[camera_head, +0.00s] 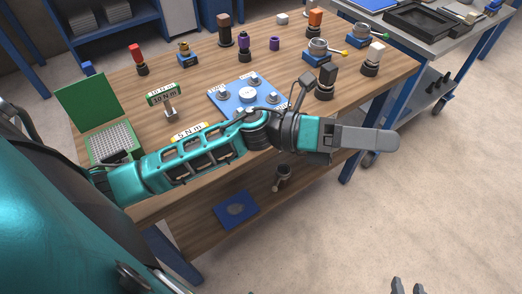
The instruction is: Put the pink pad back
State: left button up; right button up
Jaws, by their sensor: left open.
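I cannot make out a pink pad anywhere in the head view. A small purple cylinder (274,43) stands at the back of the wooden table (205,62), beside a dark tool with a purple band (244,46). My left gripper (382,140) is out past the table's front right edge, over the floor. It is open and seen side-on, with no object visible in it. My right gripper (408,286) shows only as two separate dark fingertips at the bottom edge, over bare floor. It looks open and empty.
A blue plate with knobs (245,96) lies mid-table, partly behind my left arm. Several dark tools and valves (318,50) stand around it. An open green case (90,103) is at the left. A lower shelf holds a blue plate (236,212). The right floor is clear.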

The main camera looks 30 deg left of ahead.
pick_arm(q)
jog(key=w+a+f+n+t+y, duration=0.2)
jog(key=a+f+n+t+y, duration=0.35)
jog(key=n, duration=0.85)
jog(key=w+a+f+n+t+y, duration=0.1)
jog(key=a+f+n+t+y, duration=0.45)
jog(key=n, duration=0.75)
jog(key=s+a+f+n+g+y, duration=0.2)
jog(key=s+f+n+y, duration=0.1)
jog(key=s+f+n, duration=0.2)
jog(key=s+a+f+n+g+y+p, duration=0.1)
jog(key=s+a+f+n+g+y, duration=0.1)
jog(key=s+f+n+y, duration=0.2)
jog(key=shift+s+f+n+g, duration=0.55)
jog(key=shift+f+n, duration=1.15)
jog(key=shift+f, duration=1.55)
jog(key=shift+s+f, duration=0.1)
jog(key=shift+f, duration=0.05)
